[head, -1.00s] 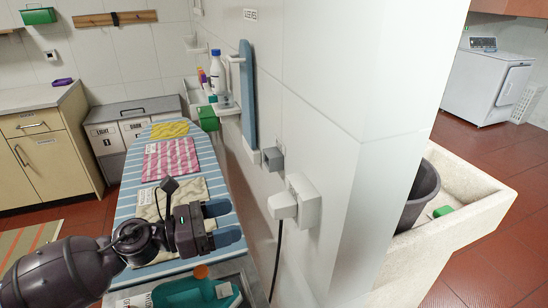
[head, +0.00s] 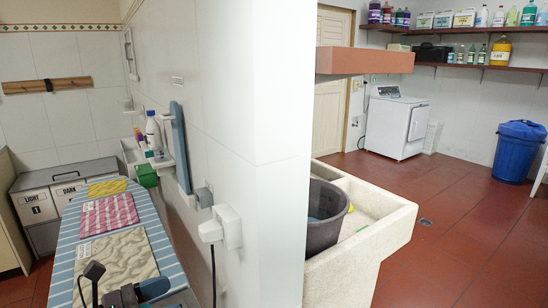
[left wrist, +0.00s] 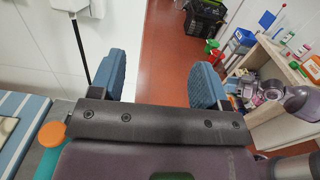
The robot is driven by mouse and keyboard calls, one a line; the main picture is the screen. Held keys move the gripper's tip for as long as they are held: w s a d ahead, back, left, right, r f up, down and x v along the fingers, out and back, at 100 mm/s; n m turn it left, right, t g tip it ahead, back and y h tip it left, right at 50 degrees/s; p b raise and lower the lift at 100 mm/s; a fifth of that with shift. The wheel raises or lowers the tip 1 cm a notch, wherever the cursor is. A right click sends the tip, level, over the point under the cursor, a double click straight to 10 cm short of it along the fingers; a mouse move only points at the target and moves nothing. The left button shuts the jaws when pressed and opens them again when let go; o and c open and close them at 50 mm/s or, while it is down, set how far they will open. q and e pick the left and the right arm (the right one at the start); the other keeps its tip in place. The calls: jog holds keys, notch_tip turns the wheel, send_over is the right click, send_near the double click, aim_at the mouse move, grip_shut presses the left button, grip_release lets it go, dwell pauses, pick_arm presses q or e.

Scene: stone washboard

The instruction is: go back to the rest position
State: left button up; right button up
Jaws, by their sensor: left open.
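My left gripper (head: 158,291) shows at the bottom edge of the head view, over the near end of the striped ironing board (head: 66,262), and is partly cut off. In the left wrist view its two blue fingers stand wide apart, with nothing between them but red floor and white wall beyond; the gripper (left wrist: 160,84) is open and empty.
Yellow, pink-striped and beige cloths (head: 118,262) lie on the board. A white wall (head: 250,150) stands right beside it. A stone washboard sink (head: 385,235) holds a dark bucket (head: 325,222). Red floor (head: 460,220) is open at right. An orange cap (left wrist: 52,134) is close to the left gripper.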

pick_arm(q)
jog(key=s+a+f+n+t+y, duration=0.1)
jog(key=a+f+n+t+y, duration=0.25)
jog(key=n+y, duration=0.8)
jog(key=s+a+f+n+t+y, duration=0.2)
jog(key=a+n+y, duration=0.25)
jog(key=n, duration=1.45)
jog(key=s+f+n+g, duration=0.6)
jog(key=s+n, duration=0.2)
jog(key=s, duration=0.1)
jog(key=s+f+n+g, duration=0.6)
jog(key=s+n, duration=0.2)
jog(key=s, duration=0.2)
jog(key=w+f+t, duration=0.7)
jog(key=f, duration=0.3)
jog(key=shift+w+f+m+t+h, duration=0.25)
jog(key=shift+f+m+t+h, duration=0.1)
jog(key=shift+m+h, duration=0.1)
jog(key=shift+a, duration=0.1)
